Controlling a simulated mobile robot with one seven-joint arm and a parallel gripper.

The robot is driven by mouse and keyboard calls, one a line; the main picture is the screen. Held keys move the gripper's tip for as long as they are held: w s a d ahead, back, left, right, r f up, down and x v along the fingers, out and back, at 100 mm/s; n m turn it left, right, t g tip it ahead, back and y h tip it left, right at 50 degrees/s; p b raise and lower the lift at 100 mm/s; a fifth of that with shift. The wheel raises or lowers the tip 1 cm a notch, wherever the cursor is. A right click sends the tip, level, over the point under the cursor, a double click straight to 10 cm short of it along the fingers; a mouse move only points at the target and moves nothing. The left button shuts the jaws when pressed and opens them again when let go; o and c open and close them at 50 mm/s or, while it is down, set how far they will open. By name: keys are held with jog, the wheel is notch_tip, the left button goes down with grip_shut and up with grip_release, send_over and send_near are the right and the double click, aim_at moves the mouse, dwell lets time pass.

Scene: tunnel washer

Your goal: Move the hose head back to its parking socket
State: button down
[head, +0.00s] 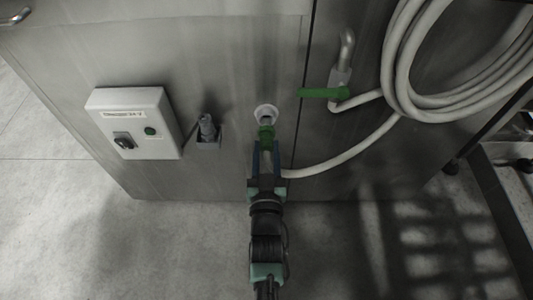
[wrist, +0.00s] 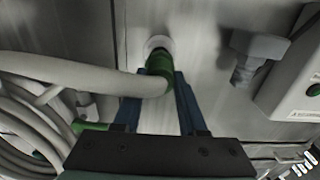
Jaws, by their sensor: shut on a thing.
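The hose head (head: 266,136) is green with a grey tip, and a pale hose (head: 345,155) leads from it to the right. My gripper (head: 266,150) is shut on the hose head in front of the steel panel. The grey tip points at a round white-rimmed socket (head: 265,110) in the panel. In the wrist view the green hose head (wrist: 160,66) sits between my blue fingers (wrist: 157,95), with the white socket rim (wrist: 157,43) right behind it. The head partly covers the socket opening; I cannot tell how far the tip is inside.
A grey fitting (head: 207,128) sits in a small bracket left of the socket. Further left is a white control box (head: 133,123) with a switch. A green valve handle (head: 325,93) and coiled hose (head: 410,60) are at the right. The floor in front is clear.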

jog(key=shift+w+b, duration=0.55)
jog(key=shift+w, duration=0.35)
jog(key=shift+w, duration=0.35)
dwell(0.3)
dwell(0.5)
jog(key=shift+c, duration=1.9)
grip_release()
jog(key=shift+s, duration=0.15)
jog(key=s+p, duration=0.3)
jog(key=s, duration=0.9)
jog(key=shift+s, duration=0.35)
